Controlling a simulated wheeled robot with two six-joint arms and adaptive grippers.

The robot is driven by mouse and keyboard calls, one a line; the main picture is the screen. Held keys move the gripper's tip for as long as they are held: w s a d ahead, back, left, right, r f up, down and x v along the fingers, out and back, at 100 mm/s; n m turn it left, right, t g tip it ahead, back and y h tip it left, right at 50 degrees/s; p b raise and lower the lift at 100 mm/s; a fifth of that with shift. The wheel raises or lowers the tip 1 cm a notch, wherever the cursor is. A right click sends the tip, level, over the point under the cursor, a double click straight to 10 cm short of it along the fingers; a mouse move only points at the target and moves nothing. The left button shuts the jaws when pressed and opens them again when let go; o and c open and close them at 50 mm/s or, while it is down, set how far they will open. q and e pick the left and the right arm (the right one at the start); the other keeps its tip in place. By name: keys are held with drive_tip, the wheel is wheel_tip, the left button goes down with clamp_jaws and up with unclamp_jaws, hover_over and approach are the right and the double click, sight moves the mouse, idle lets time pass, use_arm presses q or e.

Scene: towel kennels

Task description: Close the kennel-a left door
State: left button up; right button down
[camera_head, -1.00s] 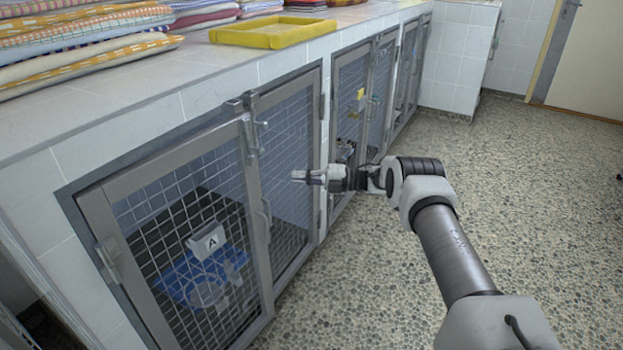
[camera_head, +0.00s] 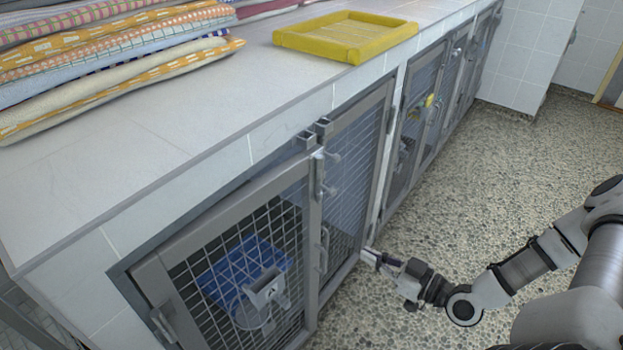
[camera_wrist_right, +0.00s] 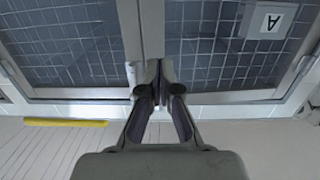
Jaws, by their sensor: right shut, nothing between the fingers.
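The kennel-a left door (camera_head: 163,292), a grey mesh door with a label plate "A" (camera_head: 268,290), stands at the lower left in the head view. Its free edge is close to the right door (camera_head: 352,150); I cannot tell if it is fully flush. A latch (camera_head: 331,172) and a handle are at the meeting edges. My right gripper (camera_head: 369,257) is shut and empty, low by the right door's outer edge in the head view. In the wrist view, upside down, its fingertips (camera_wrist_right: 157,77) overlap the meeting door bars; contact is unclear. My left gripper is out of view.
Folded towels (camera_head: 110,60) and a yellow tray (camera_head: 345,36) sit on the tiled counter (camera_head: 215,125) above. More kennel doors (camera_head: 430,95) run along the right. The pebbled floor (camera_head: 500,190) in front is open.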

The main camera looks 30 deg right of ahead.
wheel_tip(320, 180, up, 4)
drive_tip(key=d+m+t, duration=0.1)
drive_tip(key=b, duration=0.6)
approach(320, 206)
drive_tip(key=shift+h, duration=0.4)
drive_tip(key=b+x, duration=0.1)
drive_tip(key=x, duration=0.1)
drive_tip(key=b+x, duration=0.1)
drive_tip(key=x, duration=0.1)
drive_tip(key=b+x, duration=0.2)
drive_tip(key=shift+w+a+f, duration=0.1)
drive_tip(key=shift+w+a, duration=0.15)
drive_tip(key=shift+a, duration=0.15)
drive_tip(key=shift+w, duration=0.25)
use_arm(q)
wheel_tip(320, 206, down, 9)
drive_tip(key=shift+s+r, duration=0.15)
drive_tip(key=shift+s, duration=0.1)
